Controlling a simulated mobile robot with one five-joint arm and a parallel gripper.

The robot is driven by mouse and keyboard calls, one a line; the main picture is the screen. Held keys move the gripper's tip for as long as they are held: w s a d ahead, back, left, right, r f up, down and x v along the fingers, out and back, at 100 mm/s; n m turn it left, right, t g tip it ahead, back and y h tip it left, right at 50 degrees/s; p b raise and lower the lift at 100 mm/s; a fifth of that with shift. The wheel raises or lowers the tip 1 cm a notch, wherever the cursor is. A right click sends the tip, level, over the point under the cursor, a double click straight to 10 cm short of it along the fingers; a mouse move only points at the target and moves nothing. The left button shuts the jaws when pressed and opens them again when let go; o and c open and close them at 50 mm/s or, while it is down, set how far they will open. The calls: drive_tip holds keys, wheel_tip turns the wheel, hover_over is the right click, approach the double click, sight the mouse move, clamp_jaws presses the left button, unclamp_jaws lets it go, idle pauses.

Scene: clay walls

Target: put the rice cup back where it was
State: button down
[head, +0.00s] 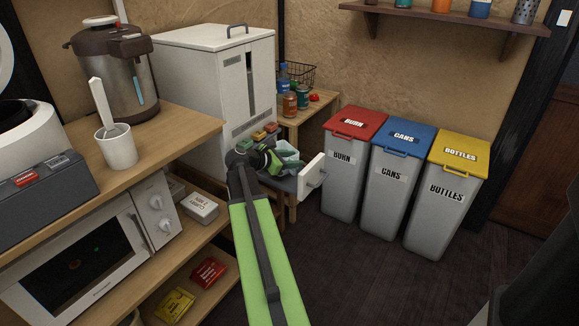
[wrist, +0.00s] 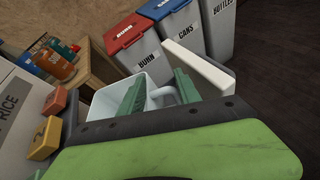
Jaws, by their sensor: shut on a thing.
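The pale rice cup (head: 287,150) is at the open drawer at the foot of the white rice dispenser (head: 200,60). My gripper (head: 277,160) reaches over this drawer, whose white front (head: 312,178) stands pulled out. In the wrist view the cup (wrist: 108,100) shows between and beside the green fingers of my gripper (wrist: 161,92). The gripper is shut on the cup; the exact grip point is partly hidden. The drawer front (wrist: 200,68) lies just beyond the fingers. I cannot tell whether the cup touches the drawer floor.
Burn (head: 352,155), cans (head: 396,180) and bottles (head: 445,190) bins stand right of the drawer. A small wooden table (head: 318,108) with jars and a wire basket is behind it. The wooden shelf unit (head: 185,130) with a microwave is at left.

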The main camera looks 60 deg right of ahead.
drive_tip(key=shift+w+a, duration=0.1)
drive_tip(key=shift+w, duration=0.05)
drive_tip(key=shift+f+b, duration=0.4)
drive_tip(key=shift+f, duration=0.3)
drive_tip(key=c, duration=0.8)
unclamp_jaws()
drive_tip(key=shift+c, duration=0.2)
drive_tip(key=shift+r, duration=0.1)
drive_tip(key=shift+r+p, duration=0.4)
drive_tip(key=shift+p, duration=0.05)
drive_tip(key=p+v, duration=0.3)
drive_tip(key=v, duration=0.4)
drive_tip(key=shift+a+r, duration=0.25)
drive_tip(key=shift+a, duration=0.05)
